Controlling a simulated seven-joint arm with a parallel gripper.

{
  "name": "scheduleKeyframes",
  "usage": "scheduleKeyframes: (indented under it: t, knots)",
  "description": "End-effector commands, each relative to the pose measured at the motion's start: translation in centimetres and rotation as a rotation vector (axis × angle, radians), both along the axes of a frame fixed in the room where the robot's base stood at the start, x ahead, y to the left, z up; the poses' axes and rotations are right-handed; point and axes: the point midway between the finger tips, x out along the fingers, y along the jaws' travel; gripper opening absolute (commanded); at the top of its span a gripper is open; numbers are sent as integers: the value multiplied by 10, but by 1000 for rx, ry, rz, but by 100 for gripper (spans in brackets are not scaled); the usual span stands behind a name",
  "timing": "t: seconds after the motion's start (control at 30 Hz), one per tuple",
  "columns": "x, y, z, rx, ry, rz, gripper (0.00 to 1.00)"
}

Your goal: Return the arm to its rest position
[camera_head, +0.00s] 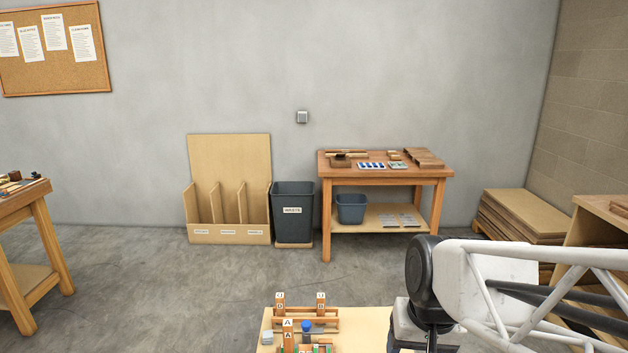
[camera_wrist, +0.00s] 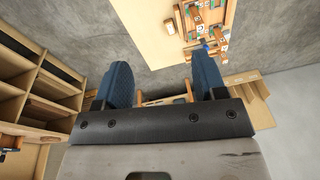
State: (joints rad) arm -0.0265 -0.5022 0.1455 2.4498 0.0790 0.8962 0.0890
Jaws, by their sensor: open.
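My gripper (camera_wrist: 163,88) shows in the wrist view with its two blue-padded fingers wide apart and nothing between them. In the head view my arm comes in from the right and bends down at a dark joint; the fingers cannot be made out there. A light wooden worktop (camera_head: 350,316) shows at the bottom, left of my arm, cut off by the frame edge. A wooden jig (camera_head: 288,332) with lettered blocks and a blue knob (camera_head: 306,326) stands on it. In the wrist view the worktop (camera_wrist: 150,30) and jig are beyond the fingers, apart from them.
A wooden side table (camera_head: 436,176) with small parts stands at the back wall, beside a waste bin (camera_head: 292,211) and an upright sorting rack (camera_head: 230,160). Stacked boards (camera_head: 510,215) lie at the right. Shelving (camera_wrist: 40,85) shows left in the wrist view. Open floor lies behind the worktop.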

Motion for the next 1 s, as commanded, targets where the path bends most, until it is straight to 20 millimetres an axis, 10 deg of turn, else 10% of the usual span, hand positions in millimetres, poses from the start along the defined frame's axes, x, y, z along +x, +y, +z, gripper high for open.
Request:
scheduleKeyframes:
  t: [0.4, 1.0]
  knots:
    - [-57, -23, 28, -85, -79, 71, 64]
    - [-62, -24, 29, -93, -83, 78, 64]
